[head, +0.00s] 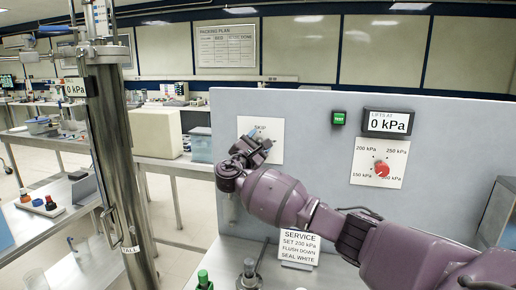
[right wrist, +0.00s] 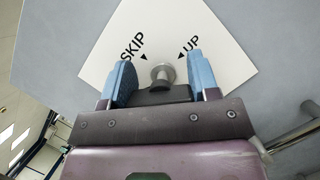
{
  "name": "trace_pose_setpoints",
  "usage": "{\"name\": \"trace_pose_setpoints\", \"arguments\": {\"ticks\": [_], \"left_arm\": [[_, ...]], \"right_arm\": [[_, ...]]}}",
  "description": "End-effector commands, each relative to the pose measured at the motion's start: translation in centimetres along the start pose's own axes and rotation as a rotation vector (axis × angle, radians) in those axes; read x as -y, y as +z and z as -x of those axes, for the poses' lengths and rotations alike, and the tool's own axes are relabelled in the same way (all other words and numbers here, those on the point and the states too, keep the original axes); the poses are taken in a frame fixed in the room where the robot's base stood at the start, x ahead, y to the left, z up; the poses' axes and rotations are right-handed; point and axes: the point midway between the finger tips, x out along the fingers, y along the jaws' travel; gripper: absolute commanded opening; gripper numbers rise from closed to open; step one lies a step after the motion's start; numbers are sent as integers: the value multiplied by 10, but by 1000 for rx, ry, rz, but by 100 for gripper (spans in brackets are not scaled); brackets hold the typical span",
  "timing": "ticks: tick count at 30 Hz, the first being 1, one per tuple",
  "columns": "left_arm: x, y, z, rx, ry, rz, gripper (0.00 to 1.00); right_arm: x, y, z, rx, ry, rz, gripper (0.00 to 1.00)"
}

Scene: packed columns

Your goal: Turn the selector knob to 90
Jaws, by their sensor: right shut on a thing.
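A white plate (head: 262,127) marked SKIP is on the grey panel; in the right wrist view the plate (right wrist: 215,25) shows SKIP and UP, each with a small black arrow mark. A grey metal knob (right wrist: 163,74) stands out from it. My right gripper (head: 258,148) is at this plate, with its blue fingers (right wrist: 160,76) on either side of the knob, shut on it. In the head view my gripper hides the knob. No 90 mark is readable on the plate. My left gripper is not in view.
A red dial (head: 381,169) with kPa marks sits right on the panel, below a display (head: 388,123) reading 0 kPa. A service sign (head: 299,248) and a green-capped bottle (head: 204,280) stand below my arm. A steel column (head: 115,150) rises at left.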

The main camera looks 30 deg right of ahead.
Motion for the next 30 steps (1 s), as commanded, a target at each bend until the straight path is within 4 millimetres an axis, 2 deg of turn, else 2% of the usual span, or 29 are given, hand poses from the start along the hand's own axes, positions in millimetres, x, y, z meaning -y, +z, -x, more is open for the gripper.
{"name": "trace_pose_setpoints", "arguments": {"ticks": [18, 30], "left_arm": [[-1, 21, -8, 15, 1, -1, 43], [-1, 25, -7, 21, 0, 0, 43]], "right_arm": [[5, -3, 2, -3, -224, -529, 32], [6, -4, 3, -3, -319, -759, 32]]}}
